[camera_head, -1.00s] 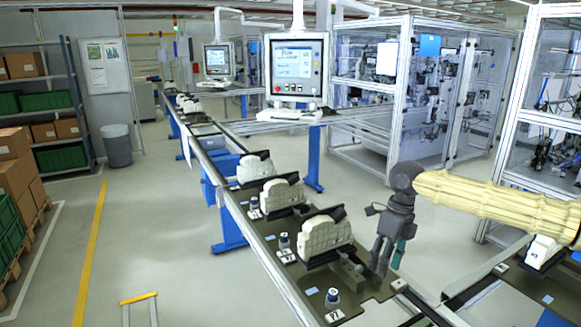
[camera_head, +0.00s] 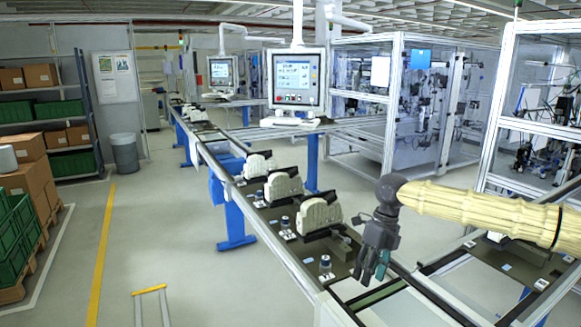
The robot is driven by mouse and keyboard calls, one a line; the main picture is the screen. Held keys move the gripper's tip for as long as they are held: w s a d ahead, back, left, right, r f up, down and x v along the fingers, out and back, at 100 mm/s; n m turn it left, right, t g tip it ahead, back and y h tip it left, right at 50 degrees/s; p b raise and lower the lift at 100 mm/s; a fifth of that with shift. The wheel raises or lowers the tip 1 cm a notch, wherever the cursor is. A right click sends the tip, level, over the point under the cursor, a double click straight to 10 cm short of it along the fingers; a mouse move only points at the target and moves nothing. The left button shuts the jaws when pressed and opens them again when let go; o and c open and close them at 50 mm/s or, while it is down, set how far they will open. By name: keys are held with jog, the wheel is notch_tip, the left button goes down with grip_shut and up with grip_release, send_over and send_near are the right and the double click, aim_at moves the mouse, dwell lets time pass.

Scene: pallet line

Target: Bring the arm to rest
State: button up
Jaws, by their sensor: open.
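My arm (camera_head: 480,212) reaches in from the right edge, in a pale, wrinkled cover. My gripper (camera_head: 368,266) is dark and points down at the near end of the pallet line, to the right of the nearest pallet. Its fingers look apart, and I see nothing held between them. Whether the fingertips touch the line below cannot be told. The nearest grey-white part (camera_head: 320,215) sits in a dark holder to the left of the gripper. Similar parts (camera_head: 283,185) stand farther along the line.
The conveyor line (camera_head: 222,172) runs from the near middle to the far left. A second line (camera_head: 487,268) lies at the lower right. Glass-walled machine cells (camera_head: 417,105) stand behind, and a control screen (camera_head: 295,78) hangs above. Boxes (camera_head: 27,175) stand at left.

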jog(key=s+a+f+m+g+y+b, duration=0.1)
jog(key=s+a+f+m, duration=0.4)
jog(key=a+f, duration=0.4)
jog(key=s+a+f+m+g+y+b, duration=0.1)
jog(key=s+a+f+m+g+y, duration=0.1)
jog(key=s+a+f, duration=0.55)
jog(key=s+a+f+m+y+b, duration=0.1)
jog(key=s+a+f+m, duration=0.3)
jog(key=s+f+m, duration=0.35)
jog(key=s+a+f+m, duration=0.4)
jog(key=s+f+m, duration=0.2)
jog(key=s+f, duration=0.2)
jog(key=s+d+f+m+t+b, duration=0.1)
jog(key=s+d+f+m, duration=0.6)
jog(key=s+f+m, duration=0.4)
jog(key=s+d+f+m+t+h+b, duration=0.1)
jog(key=d+m+h, duration=0.5)
jog(key=d+m, duration=0.6)
jog(key=s+d+f+t, duration=0.1)
jog(key=d+t, duration=0.1)
jog(key=d, duration=0.5)
jog(key=shift+d+t+b, duration=0.25)
jog(key=shift+t+b, duration=0.05)
jog(key=shift+b, duration=0.05)
jog(key=shift+s, duration=0.1)
